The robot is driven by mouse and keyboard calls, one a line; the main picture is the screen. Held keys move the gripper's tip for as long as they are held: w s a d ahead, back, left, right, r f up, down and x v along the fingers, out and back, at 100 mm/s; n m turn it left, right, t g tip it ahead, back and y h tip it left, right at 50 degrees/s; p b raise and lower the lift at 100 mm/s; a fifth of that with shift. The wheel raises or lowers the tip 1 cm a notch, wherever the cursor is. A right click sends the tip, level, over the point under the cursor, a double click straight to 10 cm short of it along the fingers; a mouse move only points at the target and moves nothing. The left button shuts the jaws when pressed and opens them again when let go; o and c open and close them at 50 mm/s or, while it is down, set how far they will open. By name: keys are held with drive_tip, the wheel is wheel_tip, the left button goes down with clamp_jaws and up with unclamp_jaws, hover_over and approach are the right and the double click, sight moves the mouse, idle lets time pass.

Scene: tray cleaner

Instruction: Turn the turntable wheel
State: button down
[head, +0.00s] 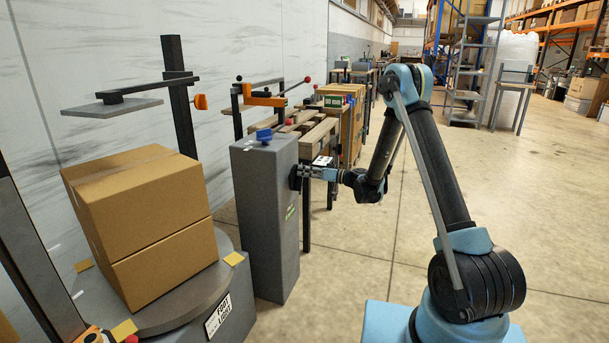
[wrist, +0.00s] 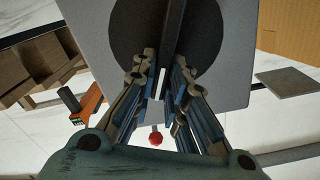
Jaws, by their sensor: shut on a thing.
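The turntable wheel is a dark round disc with a raised bar across it, on the side of a grey pillar. It shows in the head view (head: 294,179) and large in the wrist view (wrist: 134,30). My gripper (head: 304,173) reaches the wheel from the right, level with the pillar's upper half. In the wrist view my gripper (wrist: 168,72) has its fingers on both sides of the bar, shut on it. The turntable (head: 180,308), a grey round plate, is at the lower left in the head view. Two stacked cardboard boxes (head: 150,225) stand on it.
The grey pillar (head: 262,220) has a blue knob (head: 264,136) on top. A flat plate on an arm (head: 112,108) hangs above the boxes. A wooden-slatted table (head: 315,135) stands behind the pillar.

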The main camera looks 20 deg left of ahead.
sight(294, 184)
wheel_tip(294, 184, down, 5)
drive_tip(key=w+m, duration=0.2)
drive_tip(key=m, duration=1.6)
drive_tip(key=s+m, duration=0.2)
drive_tip(key=m, duration=0.5)
drive_tip(key=s+m, duration=0.1)
drive_tip(key=m, duration=0.6)
drive_tip(key=s+m, duration=0.2)
drive_tip(key=m, duration=0.6)
drive_tip(key=shift+s+f, duration=0.25)
drive_tip(key=shift+s, duration=0.05)
drive_tip(key=shift+s+r+m, duration=0.1)
drive_tip(key=shift+r+m, duration=0.1)
drive_tip(key=shift+m, duration=0.6)
drive_tip(key=shift+s+r+m, duration=0.1)
drive_tip(key=shift+r+m, duration=0.05)
drive_tip(key=shift+m, duration=0.65)
